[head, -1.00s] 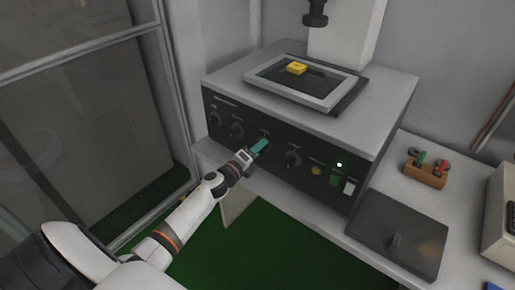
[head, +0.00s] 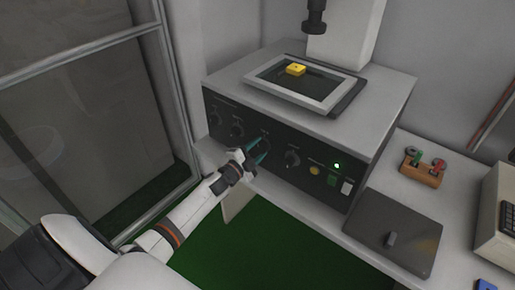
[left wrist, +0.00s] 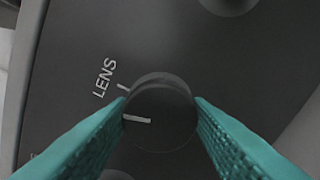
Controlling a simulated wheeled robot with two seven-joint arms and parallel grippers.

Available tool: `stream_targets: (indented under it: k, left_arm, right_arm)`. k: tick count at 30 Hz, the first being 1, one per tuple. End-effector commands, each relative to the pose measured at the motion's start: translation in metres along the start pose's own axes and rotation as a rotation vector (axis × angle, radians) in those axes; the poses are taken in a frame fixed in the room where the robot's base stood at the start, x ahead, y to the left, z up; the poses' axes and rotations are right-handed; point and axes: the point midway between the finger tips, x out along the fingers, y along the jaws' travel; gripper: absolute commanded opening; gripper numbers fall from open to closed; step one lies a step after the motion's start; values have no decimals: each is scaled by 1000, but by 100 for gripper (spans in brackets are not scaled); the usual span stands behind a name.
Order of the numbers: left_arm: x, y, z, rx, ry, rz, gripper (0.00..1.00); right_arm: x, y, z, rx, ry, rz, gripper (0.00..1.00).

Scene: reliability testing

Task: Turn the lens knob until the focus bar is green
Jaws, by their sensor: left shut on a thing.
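The lens knob (left wrist: 162,118) is a round black knob on the dark front panel, beside the printed word LENS (left wrist: 105,78). Its white pointer line points left in the left wrist view, below the white tick on the panel. My left gripper (head: 259,152) is at the panel in the head view, with its teal fingers shut on the knob from both sides. In the left wrist view the fingers (left wrist: 162,103) flank the knob. In the head view the fingers partly hide the knob. I cannot make out a focus bar in either view. My right gripper is out of view.
The grey machine (head: 392,98) carries a framed stage with a yellow block (head: 296,69) under a dark vertical lens tube (head: 315,17). Other knobs, buttons and a lit green lamp (head: 336,166) are on its panel. A dark lidded plate (head: 392,232) and wooden block (head: 423,170) lie right.

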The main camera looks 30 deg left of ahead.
Motion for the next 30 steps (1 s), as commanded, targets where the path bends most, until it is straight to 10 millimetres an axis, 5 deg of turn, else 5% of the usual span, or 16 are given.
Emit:
stream_targets:
  k: [24, 25, 28, 30]
  left_arm:
    - [0, 0, -1, -122, 2, -1, 22]
    - [0, 0, -1, -122, 2, -1, 48]
    - [0, 0, -1, -122, 2, -1, 64]
    - [0, 0, -1, -122, 1, -1, 66]
  right_arm:
    - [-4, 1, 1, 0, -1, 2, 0]
    - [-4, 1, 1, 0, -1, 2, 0]
    - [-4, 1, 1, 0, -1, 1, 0]
    - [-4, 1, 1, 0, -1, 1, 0]
